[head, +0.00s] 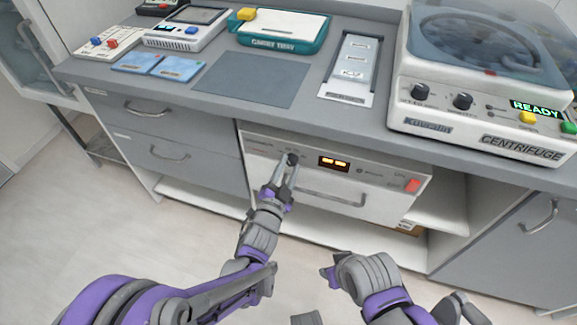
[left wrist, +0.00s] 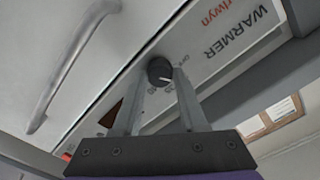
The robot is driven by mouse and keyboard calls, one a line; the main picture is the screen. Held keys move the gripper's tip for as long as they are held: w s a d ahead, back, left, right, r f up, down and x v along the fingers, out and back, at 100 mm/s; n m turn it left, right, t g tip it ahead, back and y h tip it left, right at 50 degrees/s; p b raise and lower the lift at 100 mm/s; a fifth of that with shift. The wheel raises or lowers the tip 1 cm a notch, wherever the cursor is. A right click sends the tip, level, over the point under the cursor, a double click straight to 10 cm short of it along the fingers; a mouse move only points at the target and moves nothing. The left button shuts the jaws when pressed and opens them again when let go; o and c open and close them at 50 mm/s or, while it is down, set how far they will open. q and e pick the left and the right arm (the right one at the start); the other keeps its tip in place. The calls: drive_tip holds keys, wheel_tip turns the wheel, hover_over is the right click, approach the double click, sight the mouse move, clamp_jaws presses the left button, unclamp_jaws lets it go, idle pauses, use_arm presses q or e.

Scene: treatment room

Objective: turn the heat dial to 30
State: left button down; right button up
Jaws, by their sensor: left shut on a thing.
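The heat dial (head: 293,158) is a small black knob on the front panel of the warmer (head: 385,178) under the counter. My left gripper (head: 286,168) reaches up to it from below and is shut on the knob. In the left wrist view the dial (left wrist: 159,70) sits between the two fingertips, with a white pointer line on its face. The printed marks around it are partly hidden by the fingers; "OFF" shows beside it. An amber display (head: 334,164) is lit right of the dial; its digits are too small to read. My right gripper (head: 328,273) is low, away from the warmer.
The warmer has a bar handle (head: 335,197) below the panel and a red switch (head: 412,186) at its right. The floor in front is clear.

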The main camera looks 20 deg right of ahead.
use_arm(q)
drive_tip(key=shift+m, duration=0.5)
drive_tip(key=shift+c, duration=2.3)
unclamp_jaws()
drive_tip(key=v, duration=1.1)
drive_tip(key=shift+w, duration=0.1)
